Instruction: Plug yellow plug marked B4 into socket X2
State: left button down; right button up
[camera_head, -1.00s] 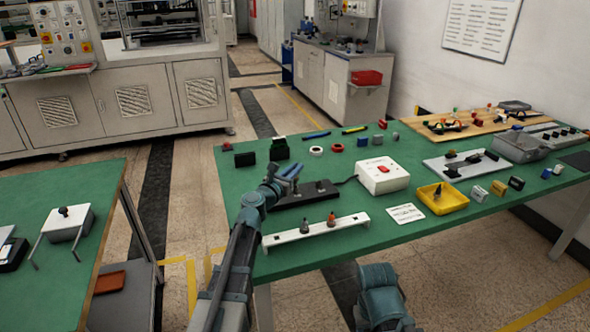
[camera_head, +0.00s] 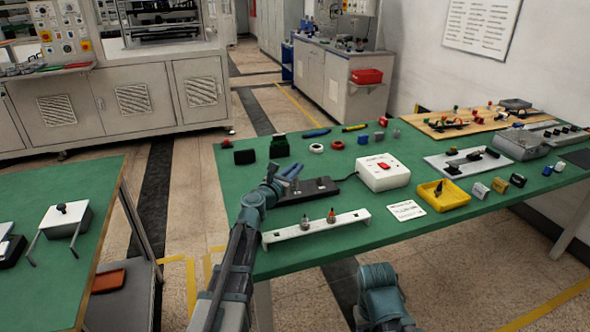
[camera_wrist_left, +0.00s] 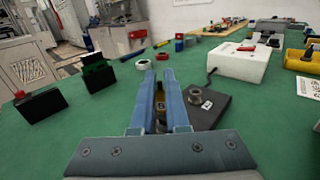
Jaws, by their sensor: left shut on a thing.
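The label's text is unreadable. The plug's tip is hidden.
A white rack (camera_head: 285,236) with two small plugs stands in front of the board. The white box (camera_head: 382,172) with a red switch is at right. Black (camera_head: 244,157) and dark green (camera_head: 279,148) blocks stand behind. A yellow tray (camera_head: 443,196) lies further right.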

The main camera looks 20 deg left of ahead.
pick_arm(q)
jog(key=shift+f+b, duration=0.5)
jog(key=shift+f, duration=0.05)
jog(key=c, duration=0.8)
grip_release()
jog(key=shift+c, duration=0.2)
jog(key=shift+s, duration=0.1)
jog(key=v, duration=1.3)
jog(key=shift+s, duration=0.3)
jog(key=shift+f, duration=0.1)
